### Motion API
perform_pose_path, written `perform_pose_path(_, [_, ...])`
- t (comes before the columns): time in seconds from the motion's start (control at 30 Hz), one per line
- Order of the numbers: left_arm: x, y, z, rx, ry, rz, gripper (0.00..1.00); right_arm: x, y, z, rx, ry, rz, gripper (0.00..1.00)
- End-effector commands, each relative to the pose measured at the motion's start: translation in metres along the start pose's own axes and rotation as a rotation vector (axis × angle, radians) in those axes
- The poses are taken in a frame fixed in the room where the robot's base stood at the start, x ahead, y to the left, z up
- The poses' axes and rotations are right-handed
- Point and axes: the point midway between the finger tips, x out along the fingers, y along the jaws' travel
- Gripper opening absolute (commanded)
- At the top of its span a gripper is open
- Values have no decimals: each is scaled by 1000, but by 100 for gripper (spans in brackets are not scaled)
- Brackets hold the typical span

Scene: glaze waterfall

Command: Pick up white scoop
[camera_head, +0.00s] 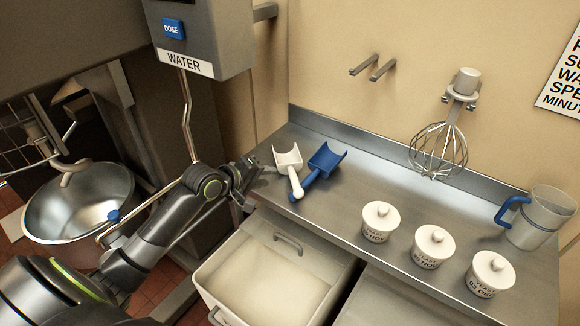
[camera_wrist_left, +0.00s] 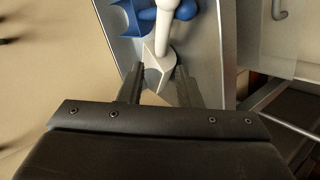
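The white scoop (camera_head: 287,160) lies on the steel counter (camera_head: 350,195) near its left end, with its handle toward the front. The blue scoop (camera_head: 325,161) lies right beside it. My left gripper (camera_head: 252,174) is at the counter's left end, just left of the white scoop's bowl, and looks empty. In the left wrist view, the two fingers of my left gripper (camera_wrist_left: 158,75) are apart, with the white scoop (camera_wrist_left: 162,40) showing ahead between and beyond them. The blue scoop (camera_wrist_left: 140,18) shows behind its handle. Whether a finger touches the scoop is unclear. My right gripper is out of view.
An open white bin (camera_head: 275,275) stands in front of the counter. Several lidded white jars, one of them here (camera_head: 380,222), and a clear jug with a blue handle (camera_head: 540,217) are to the right. A whisk (camera_head: 439,150) hangs on the wall. A mixing bowl (camera_head: 80,205) is left.

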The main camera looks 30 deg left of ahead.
Motion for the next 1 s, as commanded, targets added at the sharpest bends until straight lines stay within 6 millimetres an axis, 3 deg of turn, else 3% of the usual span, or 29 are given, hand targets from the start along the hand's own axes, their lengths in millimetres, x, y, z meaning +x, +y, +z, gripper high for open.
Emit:
perform_pose_path(0.3, [51, 1, 0, -3, -1, 1, 31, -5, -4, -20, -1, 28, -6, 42])
perform_pose_path(0.67, [72, 0, 0, -1, 0, 0, 31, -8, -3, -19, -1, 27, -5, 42])
perform_pose_path(1.0, [109, -3, -1, -2, -1, 0, 31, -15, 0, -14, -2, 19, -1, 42])
